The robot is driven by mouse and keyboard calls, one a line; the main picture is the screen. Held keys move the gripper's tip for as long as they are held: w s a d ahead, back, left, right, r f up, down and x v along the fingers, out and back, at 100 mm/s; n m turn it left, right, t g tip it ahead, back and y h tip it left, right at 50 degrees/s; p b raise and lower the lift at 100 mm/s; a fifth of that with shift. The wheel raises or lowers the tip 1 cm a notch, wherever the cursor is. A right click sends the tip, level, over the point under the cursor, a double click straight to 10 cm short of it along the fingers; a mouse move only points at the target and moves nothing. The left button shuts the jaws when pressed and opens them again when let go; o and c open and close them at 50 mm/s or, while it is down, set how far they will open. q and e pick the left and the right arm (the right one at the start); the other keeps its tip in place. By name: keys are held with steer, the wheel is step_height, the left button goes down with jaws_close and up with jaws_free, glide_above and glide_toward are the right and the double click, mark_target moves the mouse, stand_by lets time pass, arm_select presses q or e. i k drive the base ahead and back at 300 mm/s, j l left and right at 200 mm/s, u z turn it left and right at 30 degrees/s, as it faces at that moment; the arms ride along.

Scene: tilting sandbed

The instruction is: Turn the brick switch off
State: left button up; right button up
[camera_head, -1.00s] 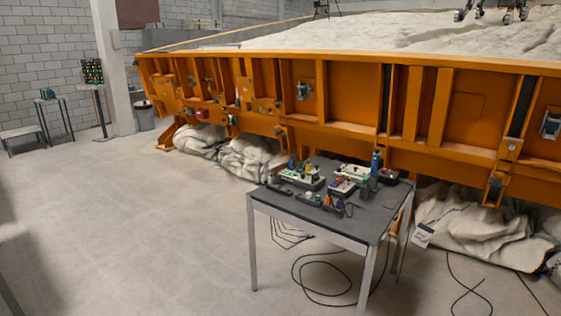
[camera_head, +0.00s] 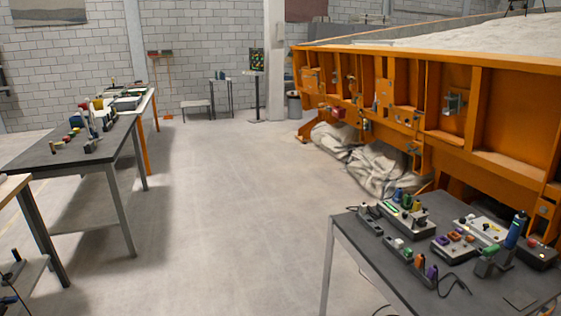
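Neither gripper is in view. I cannot tell which control is the brick switch at this size. On the dark table (camera_head: 352,247) at lower right sit several control boxes. A grey box (camera_head: 402,215) carries a green-lit strip and coloured knobs. A small box (camera_head: 453,246) has purple and orange-red parts. A dark box (camera_head: 540,256) with a red button is at the right. A pale box (camera_head: 482,231) has yellow parts. A strip (camera_head: 408,259) with coloured knobs lies at the front. On the left dark table (camera_head: 60,155) stand small red, yellow and green controls (camera_head: 73,131).
An orange sandbed frame (camera_head: 510,110) fills the right side, with fabric (camera_head: 378,168) bulging below. Open concrete floor (camera_head: 215,190) runs between the tables. A panel on a stand (camera_head: 256,61), a small table (camera_head: 220,82) and a bin (camera_head: 294,104) are far back.

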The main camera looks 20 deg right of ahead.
mark_target(531, 242)
steer(key=l, duration=5.3)
steer(key=k, duration=0.05)
